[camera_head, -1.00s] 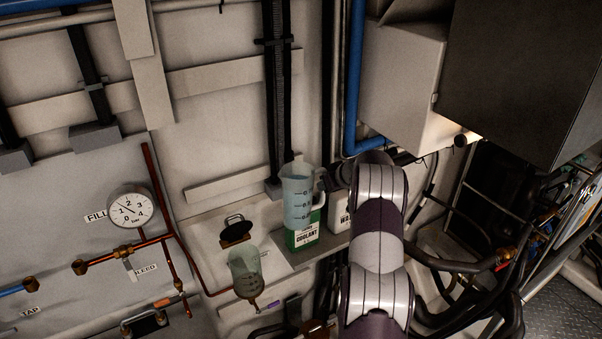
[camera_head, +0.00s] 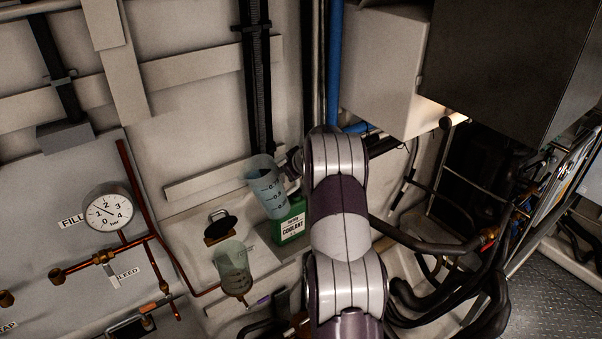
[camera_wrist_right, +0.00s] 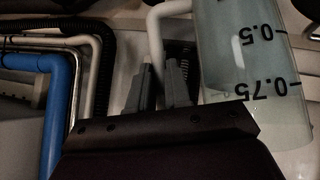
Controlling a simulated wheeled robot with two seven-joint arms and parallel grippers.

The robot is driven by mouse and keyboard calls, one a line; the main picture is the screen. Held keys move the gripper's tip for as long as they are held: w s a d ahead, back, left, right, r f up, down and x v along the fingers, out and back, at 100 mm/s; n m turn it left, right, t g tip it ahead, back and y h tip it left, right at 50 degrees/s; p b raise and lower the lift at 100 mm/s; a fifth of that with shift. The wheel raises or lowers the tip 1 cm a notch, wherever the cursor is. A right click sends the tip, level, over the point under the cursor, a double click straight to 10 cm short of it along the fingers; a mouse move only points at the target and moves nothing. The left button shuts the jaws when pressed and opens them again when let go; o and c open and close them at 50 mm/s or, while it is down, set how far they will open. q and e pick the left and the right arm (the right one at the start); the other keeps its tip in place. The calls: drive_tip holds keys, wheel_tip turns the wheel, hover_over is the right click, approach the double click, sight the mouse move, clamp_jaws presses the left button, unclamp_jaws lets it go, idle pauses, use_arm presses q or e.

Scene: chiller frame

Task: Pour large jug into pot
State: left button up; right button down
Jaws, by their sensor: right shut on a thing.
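The large jug (camera_head: 267,187) is translucent, bluish and marked with a scale. It is tilted with its top leaning left, in front of the green coolant can. It also shows at the right of the wrist view (camera_wrist_right: 250,65). My right gripper (camera_wrist_right: 158,88) is shut on the jug's pale handle (camera_wrist_right: 158,30); in the head view my right arm hides most of the gripper. The pot (camera_head: 233,267), a small translucent greenish vessel with a brass fitting below, is lower left of the jug and apart from it. My left gripper is not in view.
A dark lid-like part (camera_head: 219,227) sits above the pot. A gauge (camera_head: 109,213) and copper pipes are left. A grey box (camera_head: 388,70) and dark hoses (camera_head: 440,262) are right.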

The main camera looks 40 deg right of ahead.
drive_tip(key=shift+r, duration=0.3)
drive_tip(key=shift+s+a+r, duration=0.1)
drive_tip(key=shift+a, duration=0.05)
idle(0.4)
drive_tip(key=shift+a+r+n+h+b, duration=0.3)
drive_tip(key=shift+a+h+b, duration=0.15)
drive_tip(key=shift+a+b, duration=0.15)
drive_tip(key=shift+a+r+n+h+b, duration=0.2)
drive_tip(key=shift+a+r+h+b, duration=0.05)
drive_tip(key=shift+a+h+b, duration=0.25)
